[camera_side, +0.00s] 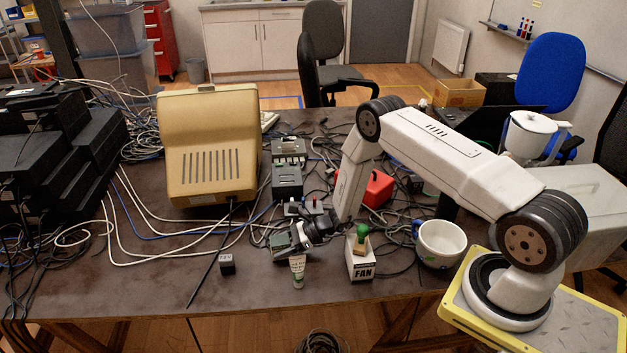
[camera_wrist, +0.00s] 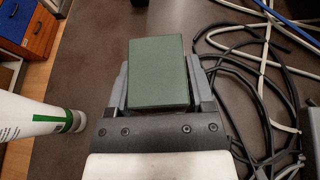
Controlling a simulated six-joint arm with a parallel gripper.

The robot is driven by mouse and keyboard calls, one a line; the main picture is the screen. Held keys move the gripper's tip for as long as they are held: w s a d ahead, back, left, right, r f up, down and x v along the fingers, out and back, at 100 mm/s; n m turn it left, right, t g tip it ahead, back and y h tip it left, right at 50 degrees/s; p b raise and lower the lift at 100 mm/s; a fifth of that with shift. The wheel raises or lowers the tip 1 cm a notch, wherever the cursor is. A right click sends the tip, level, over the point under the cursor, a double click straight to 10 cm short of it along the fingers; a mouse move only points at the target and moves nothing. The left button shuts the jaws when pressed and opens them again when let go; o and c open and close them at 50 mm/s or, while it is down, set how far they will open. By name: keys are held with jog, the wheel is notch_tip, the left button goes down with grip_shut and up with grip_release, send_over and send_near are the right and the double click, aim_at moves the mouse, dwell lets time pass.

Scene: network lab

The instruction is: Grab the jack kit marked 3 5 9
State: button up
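My gripper (camera_wrist: 160,82) has its two fingers against the sides of a dark green box (camera_wrist: 159,73), with no visible gap. In the side view the green box (camera_side: 281,243) is at my gripper's end (camera_side: 303,236), low over the front middle of the table. No marking shows on the face turned to the wrist camera. A small black cube (camera_side: 227,265) with a white marking on top stands on the table left of my gripper; its marking is too small to read surely. I cannot tell which one bears 3 5 9.
A white mug (camera_side: 440,243) is farther right. Cables (camera_side: 150,235) run across the table; its front left is fairly clear.

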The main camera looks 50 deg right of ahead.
aim_at(280, 240)
grip_shut()
jog(key=shift+r, duration=0.15)
jog(key=shift+r, duration=4.85)
jog(key=shift+r, duration=0.15)
